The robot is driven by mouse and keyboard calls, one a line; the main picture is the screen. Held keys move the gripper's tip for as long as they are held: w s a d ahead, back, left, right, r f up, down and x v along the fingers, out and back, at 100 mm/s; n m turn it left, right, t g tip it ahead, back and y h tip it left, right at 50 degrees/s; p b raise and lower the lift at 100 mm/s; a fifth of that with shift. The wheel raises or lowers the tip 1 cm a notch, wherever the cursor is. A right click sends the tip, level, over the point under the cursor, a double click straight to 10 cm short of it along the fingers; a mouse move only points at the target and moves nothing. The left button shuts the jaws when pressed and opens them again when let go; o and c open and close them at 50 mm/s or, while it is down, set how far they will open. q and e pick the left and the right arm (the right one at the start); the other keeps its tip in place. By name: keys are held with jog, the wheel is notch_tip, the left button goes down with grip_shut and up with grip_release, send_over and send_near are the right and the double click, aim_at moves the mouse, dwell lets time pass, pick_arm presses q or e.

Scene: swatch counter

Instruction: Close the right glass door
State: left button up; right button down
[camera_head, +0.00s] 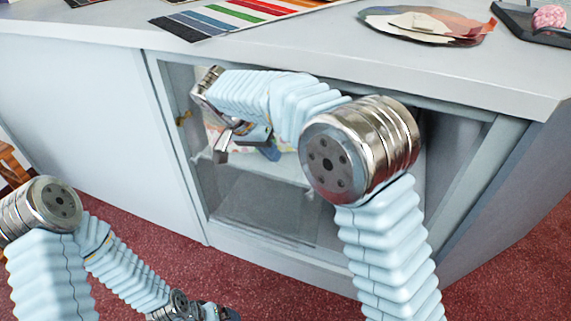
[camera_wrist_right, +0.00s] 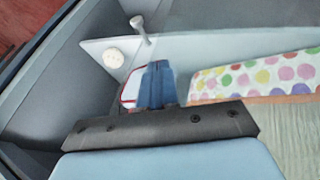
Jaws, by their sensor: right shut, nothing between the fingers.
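The cabinet opening (camera_head: 300,250) under the white counter shows an inside with a shelf (camera_head: 270,172). A faint glassy pane (camera_head: 262,205) shows low in the opening; its edges, and whether it is the right glass door, I cannot tell. My right arm crosses the opening and hides much of it. My right gripper (camera_head: 228,143) is shut and empty near the opening's left part, in front of the shelf. In the right wrist view its blue fingers (camera_wrist_right: 158,85) are together. My left gripper (camera_head: 222,313) is low at the bottom edge, mostly cut off.
A polka-dot object (camera_wrist_right: 265,75) and a pale round knob (camera_wrist_right: 115,57) show in the right wrist view. A brass fitting (camera_head: 184,118) is at the opening's left side. The counter top (camera_head: 330,45) overhangs, with swatch cards (camera_head: 225,20) on it. Red carpet (camera_head: 180,245) lies below.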

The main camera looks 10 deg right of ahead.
jog(key=s+d+x, duration=0.1)
jog(key=s+x, duration=0.1)
jog(key=x, duration=1)
jog(key=shift+s+d, duration=0.15)
jog(key=shift+d, duration=0.25)
